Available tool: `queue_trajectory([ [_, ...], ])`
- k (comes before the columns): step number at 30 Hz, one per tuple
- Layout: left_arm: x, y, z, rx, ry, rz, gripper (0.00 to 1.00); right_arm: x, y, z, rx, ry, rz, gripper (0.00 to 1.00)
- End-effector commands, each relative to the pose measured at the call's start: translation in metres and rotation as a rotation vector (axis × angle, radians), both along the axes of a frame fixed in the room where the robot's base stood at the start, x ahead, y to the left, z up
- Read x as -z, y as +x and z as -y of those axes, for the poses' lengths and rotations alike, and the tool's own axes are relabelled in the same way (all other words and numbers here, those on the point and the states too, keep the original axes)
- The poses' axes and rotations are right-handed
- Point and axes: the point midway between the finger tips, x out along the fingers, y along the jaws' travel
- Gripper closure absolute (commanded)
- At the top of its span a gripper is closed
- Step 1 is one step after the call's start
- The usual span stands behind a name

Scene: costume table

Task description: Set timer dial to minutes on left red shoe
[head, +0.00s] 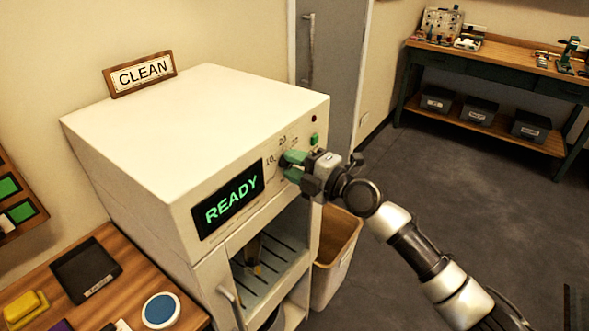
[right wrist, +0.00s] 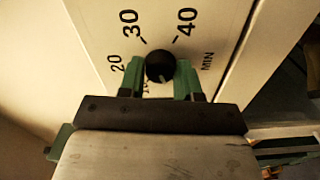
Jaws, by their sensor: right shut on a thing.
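The timer dial (right wrist: 160,66) is a small black round knob on the front panel of a cream machine (head: 200,120). The panel around it carries the marks 20, 30, 40 and MIN, with another number partly hidden. My right gripper (head: 294,166) is at the dial, and its green fingers are shut on the knob from both sides, as the right wrist view (right wrist: 161,80) shows. A small pale mark shows at the knob's lower edge. In the head view the fingers hide the dial. I see no red shoe. My left gripper is out of view.
A READY display (head: 234,200) is left of the dial, and a green button (head: 314,139) is above right. An open compartment with a slatted rack (head: 270,275) is below. A tan bin (head: 345,240) stands beside the machine. A wooden counter (head: 130,290) is at lower left.

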Motion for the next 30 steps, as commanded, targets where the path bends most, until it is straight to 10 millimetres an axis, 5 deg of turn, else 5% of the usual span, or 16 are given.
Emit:
queue_trajectory([
  [12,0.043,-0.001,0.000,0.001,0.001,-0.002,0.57,0.005,0.000,0.000,0.000,0.215,-0.296,0.90],
  [30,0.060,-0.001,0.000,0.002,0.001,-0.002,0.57,0.002,0.000,0.000,0.000,0.551,-0.763,0.90],
])
